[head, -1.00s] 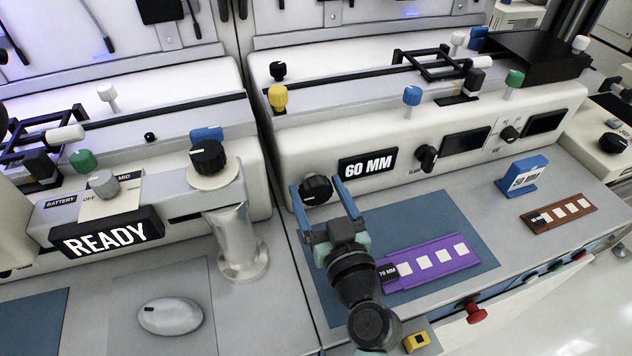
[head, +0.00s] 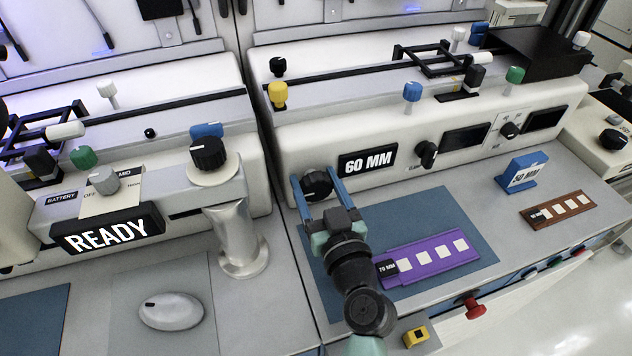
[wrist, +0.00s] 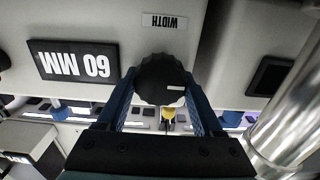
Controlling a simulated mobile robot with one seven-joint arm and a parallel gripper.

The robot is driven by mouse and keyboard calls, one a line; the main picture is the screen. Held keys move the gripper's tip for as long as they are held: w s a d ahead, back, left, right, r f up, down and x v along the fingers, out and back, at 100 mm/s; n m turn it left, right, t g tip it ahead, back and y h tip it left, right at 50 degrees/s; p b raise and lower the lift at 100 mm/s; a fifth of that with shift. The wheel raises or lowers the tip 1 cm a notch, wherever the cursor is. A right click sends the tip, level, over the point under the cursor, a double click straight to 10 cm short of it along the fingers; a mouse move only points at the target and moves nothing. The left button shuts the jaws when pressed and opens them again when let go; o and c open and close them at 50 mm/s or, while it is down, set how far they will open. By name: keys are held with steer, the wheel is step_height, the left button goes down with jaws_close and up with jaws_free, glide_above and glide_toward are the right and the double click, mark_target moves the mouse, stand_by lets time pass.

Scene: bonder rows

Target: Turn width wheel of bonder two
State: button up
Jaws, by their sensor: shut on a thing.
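The width wheel (head: 317,185) is a black ribbed knob on the white front of the bonder, left of a display (head: 368,161) reading 60 MM. In the wrist view the wheel (wrist: 160,80) sits between my two blue fingers, beside a WIDTH label (wrist: 164,21) that appears upside down. My gripper (head: 315,184) is shut on the wheel, one finger on each side. A small white mark shows on the wheel's face in the wrist view.
A purple strip (head: 436,256) marked 70 MM lies on the blue mat (head: 440,208) right of my arm. A blue stand (head: 523,172) marked 50 MM and a brown strip (head: 560,211) lie farther right. A metal post (head: 238,240) stands at left.

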steer(key=shift+m, duration=0.3)
steer(key=m+b, duration=0.1)
steer(key=m, duration=0.4)
steer(key=shift+d, duration=0.2)
steer(key=m, duration=0.6)
steer(key=shift+w+d+m+p, duration=0.1)
steer(key=shift+m+p, duration=0.3)
steer(key=m+p, duration=0.1)
steer(key=m, duration=0.5)
steer(key=shift+f+p, duration=0.2)
steer(key=shift+p, duration=0.2)
steer(key=shift+f+m+p, duration=0.2)
steer(key=shift+m+p, duration=0.7)
steer(key=shift+m, duration=1.8)
steer(key=o, duration=1.1)
